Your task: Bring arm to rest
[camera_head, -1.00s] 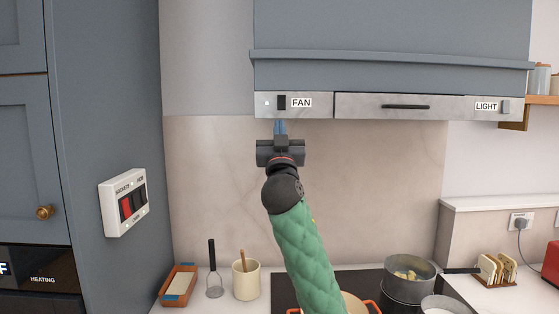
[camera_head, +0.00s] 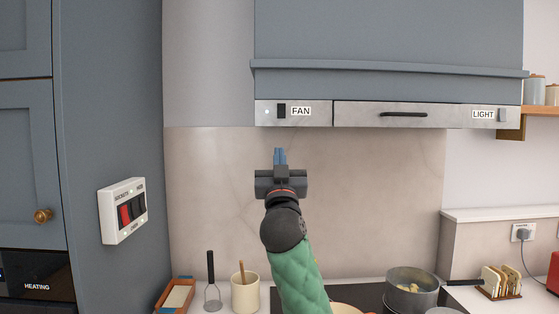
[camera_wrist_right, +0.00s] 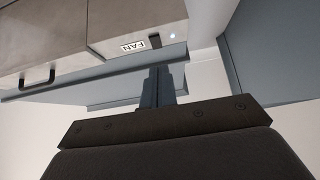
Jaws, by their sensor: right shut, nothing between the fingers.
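My right gripper (camera_head: 280,157) is in the middle of the head view, its blue fingertips pointing up and held together with nothing between them. It is in front of the pale splashback, a little below the cooker hood's FAN switch (camera_head: 281,111), and apart from it. In the right wrist view my right gripper (camera_wrist_right: 158,78) shows its closed fingers below the hood's front panel (camera_wrist_right: 75,35), with the FAN label and a small lit light near them. My green-sleeved right arm reaches up from the bottom of the head view. My left gripper is not in view.
The hood (camera_head: 390,88) overhangs the hob. Below are a saucepan (camera_head: 411,290), a cream utensil pot (camera_head: 245,293), a masher (camera_head: 211,285) and a toast rack (camera_head: 500,283). A switch box (camera_head: 123,211) is on the tall cabinet at left. The splashback area is clear.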

